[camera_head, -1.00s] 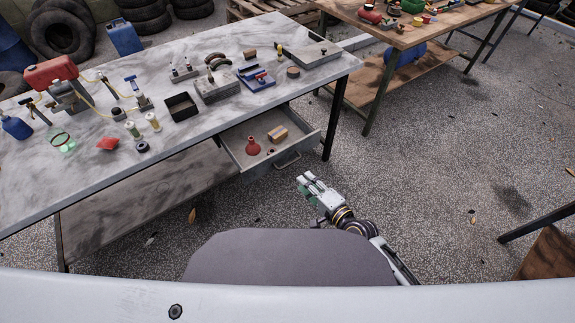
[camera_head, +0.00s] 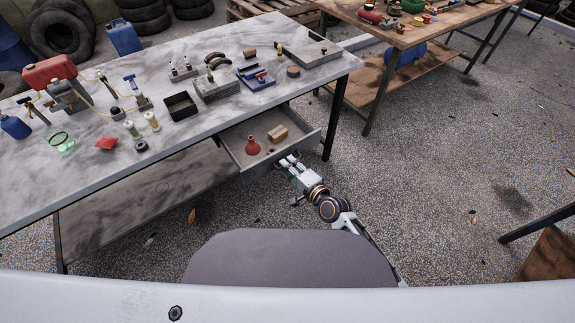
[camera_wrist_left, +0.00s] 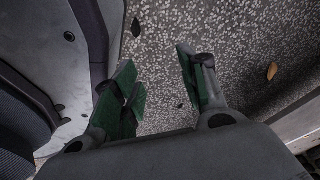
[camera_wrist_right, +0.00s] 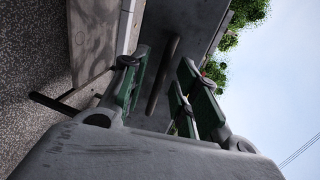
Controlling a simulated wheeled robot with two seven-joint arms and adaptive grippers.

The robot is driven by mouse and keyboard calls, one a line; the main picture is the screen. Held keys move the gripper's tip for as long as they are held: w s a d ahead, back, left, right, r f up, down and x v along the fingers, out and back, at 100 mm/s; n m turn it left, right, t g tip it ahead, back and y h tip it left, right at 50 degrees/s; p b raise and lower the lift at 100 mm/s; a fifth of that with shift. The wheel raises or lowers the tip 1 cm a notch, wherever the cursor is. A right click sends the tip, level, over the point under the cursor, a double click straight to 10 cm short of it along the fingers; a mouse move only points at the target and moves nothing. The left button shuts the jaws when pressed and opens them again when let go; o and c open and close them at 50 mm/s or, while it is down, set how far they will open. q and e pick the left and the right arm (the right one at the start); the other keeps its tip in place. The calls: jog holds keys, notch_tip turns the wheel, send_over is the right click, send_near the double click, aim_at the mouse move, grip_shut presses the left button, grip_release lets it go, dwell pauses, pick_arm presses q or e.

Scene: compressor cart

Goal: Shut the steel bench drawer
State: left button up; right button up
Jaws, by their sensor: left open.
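The steel bench drawer (camera_head: 258,168) sticks out from under the front right of the bench. A small red vase-like item (camera_head: 252,147) and a yellow-brown box (camera_head: 277,133) lie in it. My right gripper (camera_head: 289,163) is at the drawer's front, over its handle in the head view. In the right wrist view the bar handle (camera_wrist_right: 164,75) shows between the spread fingers of the right gripper (camera_wrist_right: 160,90), in front of the drawer front; whether they touch it I cannot tell. My left gripper (camera_wrist_left: 160,80) is open and empty above the ground, outside the head view.
The grey bench top (camera_head: 100,178) carries a black tray (camera_head: 181,107), a red tank (camera_head: 50,71) and several small tools. A bench leg (camera_head: 333,120) stands right of the drawer. A wooden table (camera_head: 400,38) stands at the back right. The ground on the right is mostly clear.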

jog(key=shift+x, duration=0.8)
grip_shut()
